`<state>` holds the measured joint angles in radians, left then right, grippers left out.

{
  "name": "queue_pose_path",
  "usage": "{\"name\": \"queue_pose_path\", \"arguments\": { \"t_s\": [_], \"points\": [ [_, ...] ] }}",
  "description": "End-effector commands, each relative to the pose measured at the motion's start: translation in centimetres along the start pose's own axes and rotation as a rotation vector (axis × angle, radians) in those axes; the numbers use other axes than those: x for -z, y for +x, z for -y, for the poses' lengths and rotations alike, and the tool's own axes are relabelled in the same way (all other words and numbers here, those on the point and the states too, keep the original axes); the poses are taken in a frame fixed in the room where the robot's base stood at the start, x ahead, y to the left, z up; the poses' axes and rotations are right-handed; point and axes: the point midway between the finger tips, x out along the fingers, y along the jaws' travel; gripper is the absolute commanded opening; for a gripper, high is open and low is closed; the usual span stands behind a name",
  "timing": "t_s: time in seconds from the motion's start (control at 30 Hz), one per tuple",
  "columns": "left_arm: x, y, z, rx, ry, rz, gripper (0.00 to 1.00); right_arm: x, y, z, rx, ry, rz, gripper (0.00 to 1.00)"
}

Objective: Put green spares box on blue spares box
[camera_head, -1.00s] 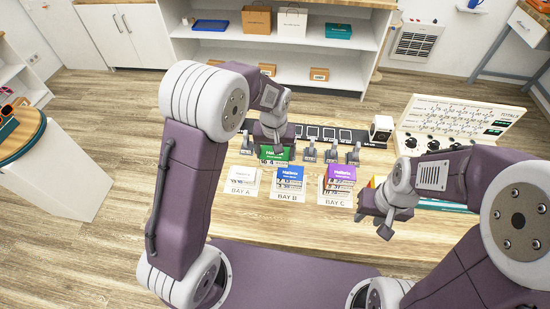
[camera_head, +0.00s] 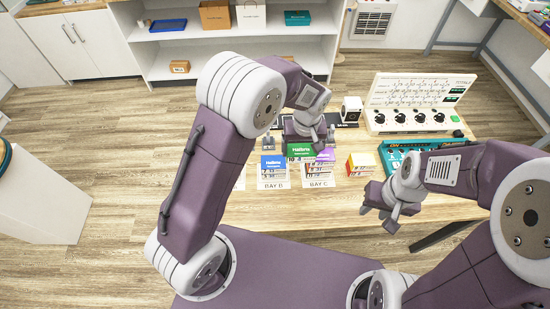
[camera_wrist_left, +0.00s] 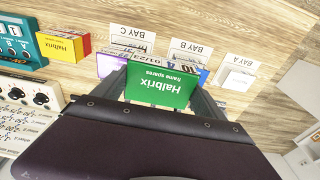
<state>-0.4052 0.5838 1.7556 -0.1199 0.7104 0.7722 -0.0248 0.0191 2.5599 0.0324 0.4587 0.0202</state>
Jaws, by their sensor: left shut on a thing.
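The green spares box (camera_head: 304,150), labelled Halbrix, is held in my left gripper (camera_head: 306,138). It also shows in the left wrist view (camera_wrist_left: 160,86), between the fingers. In the head view it appears between the blue and purple boxes, overlapping the purple one; its height above them is hard to tell. The blue spares box (camera_head: 273,167) stands at the BAY B sign, left of the green box in the head view. In the wrist view the blue box (camera_wrist_left: 203,75) is partly hidden behind the green one. My right gripper (camera_head: 378,217) is empty and looks open, over the table's front.
A purple box (camera_head: 326,158) stands at BAY C. A white box (camera_wrist_left: 238,81) stands at BAY A, mostly behind my left arm in the head view. A yellow-and-red box (camera_head: 361,164), a teal device (camera_head: 391,148) and a control panel (camera_head: 418,121) are to the right.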

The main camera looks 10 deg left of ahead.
Motion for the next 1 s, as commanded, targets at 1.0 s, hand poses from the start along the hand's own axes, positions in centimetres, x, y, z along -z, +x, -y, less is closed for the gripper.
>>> {"name": "queue_pose_path", "arguments": {
  "t_s": [1.0],
  "points": [
    [3.2,10.1,8.3,0.0,-0.001,0.0,0.37,0.2,-1.8,0.0,0.0,0.0,0.0,0.36]
  ]
}}
